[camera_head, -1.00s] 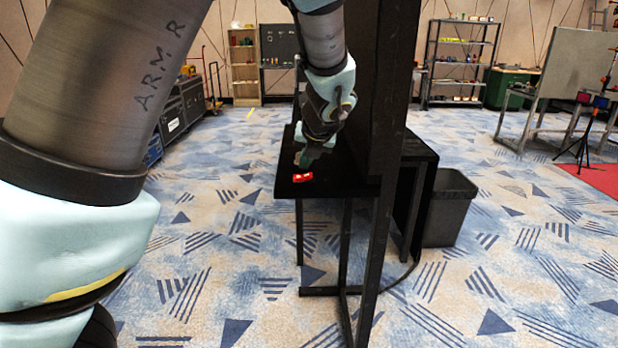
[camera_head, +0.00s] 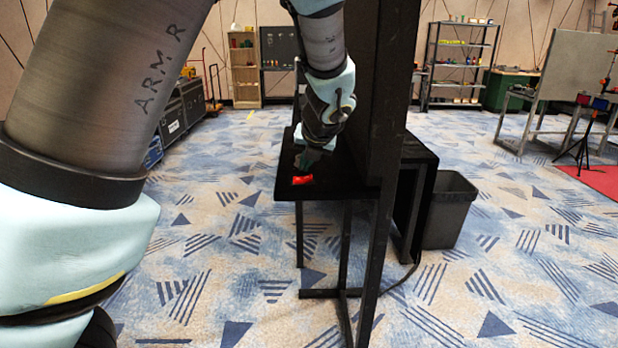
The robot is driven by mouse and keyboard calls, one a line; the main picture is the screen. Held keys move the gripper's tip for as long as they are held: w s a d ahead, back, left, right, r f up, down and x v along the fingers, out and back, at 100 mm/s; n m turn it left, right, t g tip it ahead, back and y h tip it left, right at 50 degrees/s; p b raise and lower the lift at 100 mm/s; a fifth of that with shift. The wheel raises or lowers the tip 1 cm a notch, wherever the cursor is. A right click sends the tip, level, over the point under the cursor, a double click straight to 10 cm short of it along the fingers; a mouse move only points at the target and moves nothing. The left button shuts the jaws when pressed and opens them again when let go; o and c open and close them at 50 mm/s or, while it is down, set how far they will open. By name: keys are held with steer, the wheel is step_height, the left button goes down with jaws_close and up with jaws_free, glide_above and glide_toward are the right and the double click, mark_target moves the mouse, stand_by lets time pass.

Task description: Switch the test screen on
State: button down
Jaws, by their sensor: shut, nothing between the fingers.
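A small red object (camera_head: 302,180), perhaps a switch, is on the black shelf (camera_head: 335,183) that sticks out to the left of a tall black panel (camera_head: 386,95). The panel is seen nearly edge-on, so I cannot see a screen face. My gripper (camera_head: 306,163) points down at the shelf, right beside and just behind the red object, and is shut and empty. I cannot tell whether its fingertips touch the red object. A small pale thing (camera_head: 298,134) on the shelf is partly hidden behind my gripper.
A grey bin (camera_head: 450,212) stands to the right of the black stand. Dark cases (camera_head: 185,110) are at the left.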

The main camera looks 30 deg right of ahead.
mark_target(300, 181)
steer(key=shift+f, duration=0.1)
stand_by(0.7)
steer(key=shift+d+f, duration=0.15)
steer(key=shift+f, duration=0.15)
steer(key=shift+s+d+f, duration=0.1)
steer(key=shift+f, duration=0.3)
stand_by(0.7)
steer(key=shift+a+r+p, duration=0.25)
steer(key=shift+r+p, duration=0.45)
steer(key=shift+r, duration=0.1)
steer(key=r+p, duration=0.1)
steer(key=a+r+p, duration=0.1)
steer(key=r+p, duration=0.2)
steer(key=r, duration=0.1)
steer(key=shift+w+a+p, duration=0.15)
steer(key=shift+w+p, duration=0.15)
steer(key=shift+w, duration=0.1)
steer(key=shift+f, duration=0.1)
